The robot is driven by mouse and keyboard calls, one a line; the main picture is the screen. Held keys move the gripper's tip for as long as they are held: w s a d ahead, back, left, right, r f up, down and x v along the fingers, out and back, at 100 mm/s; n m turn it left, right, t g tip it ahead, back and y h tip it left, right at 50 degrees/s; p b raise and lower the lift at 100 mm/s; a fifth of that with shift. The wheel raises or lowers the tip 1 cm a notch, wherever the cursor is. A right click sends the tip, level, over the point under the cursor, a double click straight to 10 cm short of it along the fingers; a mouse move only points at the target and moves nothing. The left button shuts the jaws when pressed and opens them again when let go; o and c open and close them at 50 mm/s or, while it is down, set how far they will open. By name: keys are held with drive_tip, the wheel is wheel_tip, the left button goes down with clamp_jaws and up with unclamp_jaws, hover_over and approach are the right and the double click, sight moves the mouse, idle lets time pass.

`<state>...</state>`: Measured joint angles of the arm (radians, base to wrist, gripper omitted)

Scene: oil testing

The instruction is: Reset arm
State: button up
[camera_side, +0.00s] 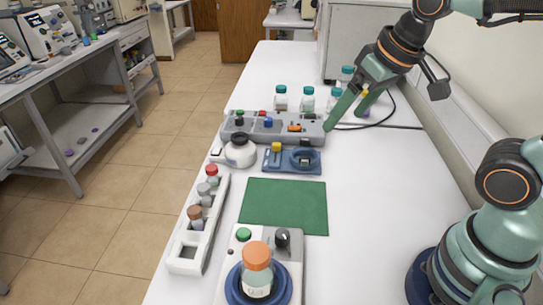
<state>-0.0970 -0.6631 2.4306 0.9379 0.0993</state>
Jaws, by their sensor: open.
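My gripper (348,112) is at the upper right of the side view, pointing down and to the left. Its two green fingers are apart, and I see nothing between them. The fingertips are by the right end of a grey tray (284,138) that holds several small coloured items. Several teal-capped clear bottles stand behind the tray, one of them (308,98) left of the fingers and another (335,99) partly hidden by them. Whether a finger touches the tray or a bottle, I cannot tell.
An orange-capped bottle (257,262) sits on a round blue stand in front. A white rack (187,262) with several vials is at left. A green mat (284,222) lies bare mid-table. A blue device (290,169) and white flask (240,151) stand behind it.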

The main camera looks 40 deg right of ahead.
drive_tip(key=d, duration=0.3)
drive_tip(key=shift+s+f+t+h, duration=0.15)
drive_tip(key=shift+s+t+h, duration=0.15)
drive_tip(key=shift+a, duration=0.1)
drive_tip(key=shift+c, duration=0.3)
idle(0.6)
